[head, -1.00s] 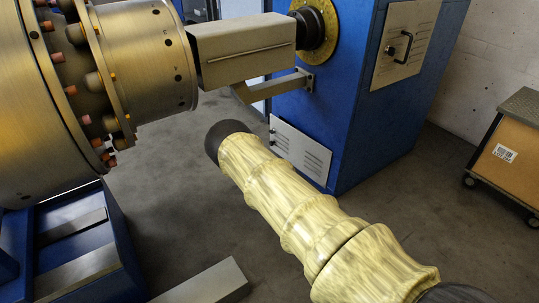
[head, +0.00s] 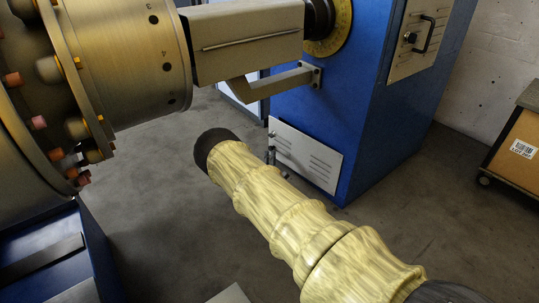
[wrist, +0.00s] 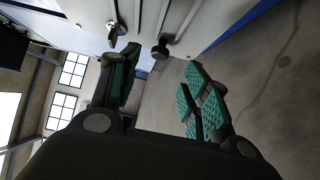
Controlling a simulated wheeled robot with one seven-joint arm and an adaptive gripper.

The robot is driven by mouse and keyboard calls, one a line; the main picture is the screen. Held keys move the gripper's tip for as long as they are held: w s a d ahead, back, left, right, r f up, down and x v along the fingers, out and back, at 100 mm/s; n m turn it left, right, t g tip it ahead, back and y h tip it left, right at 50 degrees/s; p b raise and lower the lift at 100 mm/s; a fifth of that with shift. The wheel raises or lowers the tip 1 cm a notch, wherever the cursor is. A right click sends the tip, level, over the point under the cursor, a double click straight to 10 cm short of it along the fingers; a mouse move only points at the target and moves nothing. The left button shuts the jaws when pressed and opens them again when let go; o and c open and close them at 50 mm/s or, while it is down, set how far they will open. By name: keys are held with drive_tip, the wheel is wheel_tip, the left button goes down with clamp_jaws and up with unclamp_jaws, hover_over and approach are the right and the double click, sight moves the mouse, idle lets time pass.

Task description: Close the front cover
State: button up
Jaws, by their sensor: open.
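A pale vented panel (head: 305,157), which looks like the front cover, sits low on the blue cabinet (head: 375,110). Two small knobs show at its left edge. I cannot tell whether it is flush. In the wrist view the slotted panel (wrist: 188,22) is at the top, with a silver fastener (wrist: 114,32) and a black knob (wrist: 160,49) along its near edge. My gripper (wrist: 160,90) is open and empty, its green-padded fingers apart, just short of that edge.
A large metal rotor (head: 115,60) on a blue base stands at left, joined by a beige housing (head: 240,45) and bracket to the cabinet. A handled panel (head: 418,38) is higher up. A wheeled cart (head: 515,150) is at right. The floor between is clear.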

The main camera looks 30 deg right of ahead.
sight(271, 150)
drive_tip(key=b+x, duration=0.3)
drive_tip(key=x, duration=0.2)
drive_tip(key=shift+w+d+f, duration=0.1)
drive_tip(key=shift+w+d, duration=0.1)
drive_tip(key=shift+d, duration=0.05)
drive_tip(key=shift+w+d, duration=0.4)
drive_tip(key=shift+w, duration=0.15)
clamp_jaws()
drive_tip(key=shift+d, duration=0.1)
